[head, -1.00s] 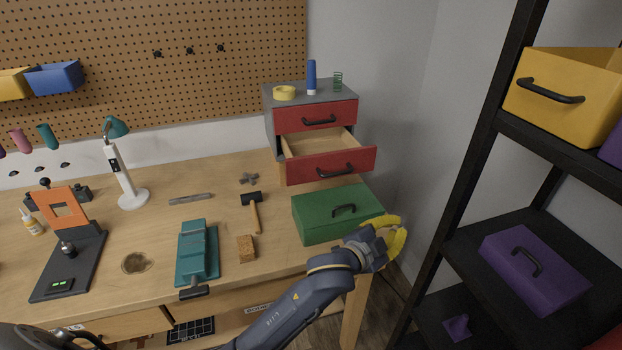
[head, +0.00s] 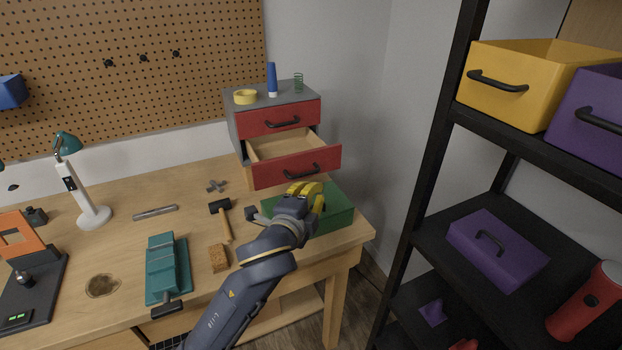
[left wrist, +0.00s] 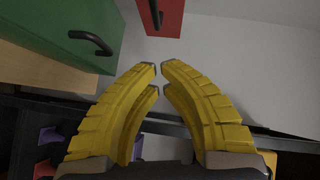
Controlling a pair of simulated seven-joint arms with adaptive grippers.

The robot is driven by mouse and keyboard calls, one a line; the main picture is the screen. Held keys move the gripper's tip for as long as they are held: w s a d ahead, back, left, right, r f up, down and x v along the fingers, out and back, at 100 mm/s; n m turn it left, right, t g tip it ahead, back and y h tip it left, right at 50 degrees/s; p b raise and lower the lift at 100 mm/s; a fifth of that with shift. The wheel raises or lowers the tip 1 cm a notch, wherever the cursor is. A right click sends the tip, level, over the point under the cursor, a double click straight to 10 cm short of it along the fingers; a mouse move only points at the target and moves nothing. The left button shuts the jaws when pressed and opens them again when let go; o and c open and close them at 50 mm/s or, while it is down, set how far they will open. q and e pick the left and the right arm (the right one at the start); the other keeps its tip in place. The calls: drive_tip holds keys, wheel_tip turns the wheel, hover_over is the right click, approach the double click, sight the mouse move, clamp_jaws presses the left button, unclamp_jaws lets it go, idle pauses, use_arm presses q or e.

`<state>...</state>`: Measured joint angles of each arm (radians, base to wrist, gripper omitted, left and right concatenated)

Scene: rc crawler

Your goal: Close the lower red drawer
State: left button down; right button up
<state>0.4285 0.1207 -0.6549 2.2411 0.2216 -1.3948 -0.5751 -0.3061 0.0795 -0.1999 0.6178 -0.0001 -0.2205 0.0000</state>
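The lower red drawer (head: 297,166) of the small grey cabinet (head: 236,125) is pulled out, its wooden inside showing in the head view. Its front has a black handle (head: 302,171). The upper red drawer (head: 277,119) is shut. My left gripper (head: 308,188) is just below and in front of the lower drawer, over the green box. In the left wrist view its yellow fingertips (left wrist: 159,68) are together, with nothing between them. A red drawer front (left wrist: 163,14) with a black handle is ahead of them at the top, apart from the fingers. My right gripper is not in view.
The green box (head: 338,212) stands on the workbench beneath the drawer, partly hidden by my gripper. A yellow tape roll (head: 245,97), a blue tube (head: 272,80) and a green spring (head: 298,83) stand on the cabinet. A black shelf rack (head: 436,140) is at the right.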

sight(318, 171)
use_arm(q)
drive_tip(key=shift+w+f, duration=0.25)
drive_tip(key=shift+w, duration=1.05)
drive_tip(key=shift+w+f, duration=0.3)
drive_tip(key=shift+w, duration=1)
drive_tip(key=shift+w+f, duration=0.25)
drive_tip(key=shift+w, duration=1.05)
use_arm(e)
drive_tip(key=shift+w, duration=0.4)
